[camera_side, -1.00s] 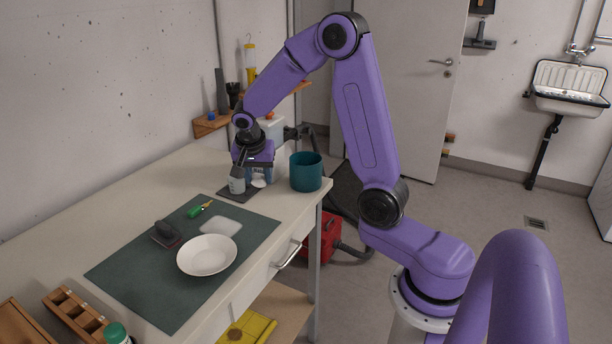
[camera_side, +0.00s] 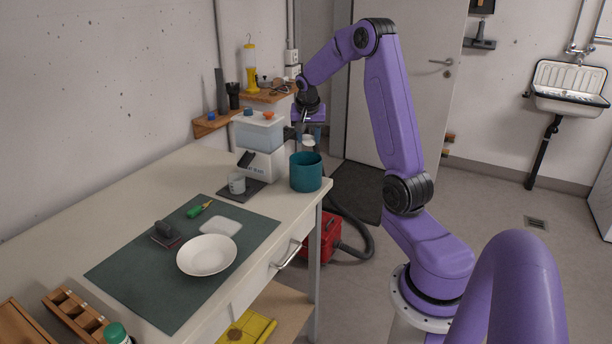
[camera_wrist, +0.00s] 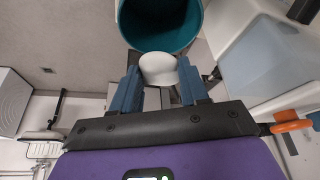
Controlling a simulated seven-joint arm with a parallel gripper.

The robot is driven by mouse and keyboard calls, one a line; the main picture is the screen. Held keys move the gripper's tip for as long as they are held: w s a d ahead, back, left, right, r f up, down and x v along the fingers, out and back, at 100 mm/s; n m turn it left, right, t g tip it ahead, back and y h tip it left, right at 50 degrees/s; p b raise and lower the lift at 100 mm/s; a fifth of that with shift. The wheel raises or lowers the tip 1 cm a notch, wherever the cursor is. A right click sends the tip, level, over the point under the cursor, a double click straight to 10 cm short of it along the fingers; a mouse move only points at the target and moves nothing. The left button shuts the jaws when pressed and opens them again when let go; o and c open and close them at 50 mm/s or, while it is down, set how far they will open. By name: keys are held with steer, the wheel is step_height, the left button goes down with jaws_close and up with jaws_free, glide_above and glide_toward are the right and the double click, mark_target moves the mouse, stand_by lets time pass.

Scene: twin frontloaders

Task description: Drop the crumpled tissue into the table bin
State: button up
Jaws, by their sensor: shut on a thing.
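The crumpled tissue (camera_wrist: 158,69) is a whitish lump held between the two blue fingers of my gripper (camera_wrist: 160,88) in the wrist view. In the side view my gripper (camera_side: 309,137) hangs above and just behind the bin's top, with the white tissue (camera_side: 308,141) at its fingertips. The table bin (camera_side: 306,172) is a teal open cylinder standing at the table's right edge. In the wrist view the bin (camera_wrist: 127,22) opens beyond the fingertips, and the tissue overlaps its near rim. The visible part of its inside looks empty.
A white machine with a clear tank (camera_side: 260,132) stands left of the bin, with a cup (camera_side: 237,183) on its dark base. A white plate (camera_side: 207,255) lies on the green mat (camera_side: 150,285). The table's right edge is close to the bin.

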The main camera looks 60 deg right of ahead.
mark_target(309, 143)
steer(key=shift+f, duration=2.2)
steer(key=shift+c, duration=0.2)
steer(key=o, duration=1.1)
steer(key=shift+s+r, duration=0.1)
steer(key=v, duration=1.7)
steer(key=shift+a+r, duration=0.1)
steer(key=shift+a, duration=0.1)
steer(key=shift+a, duration=0.1)
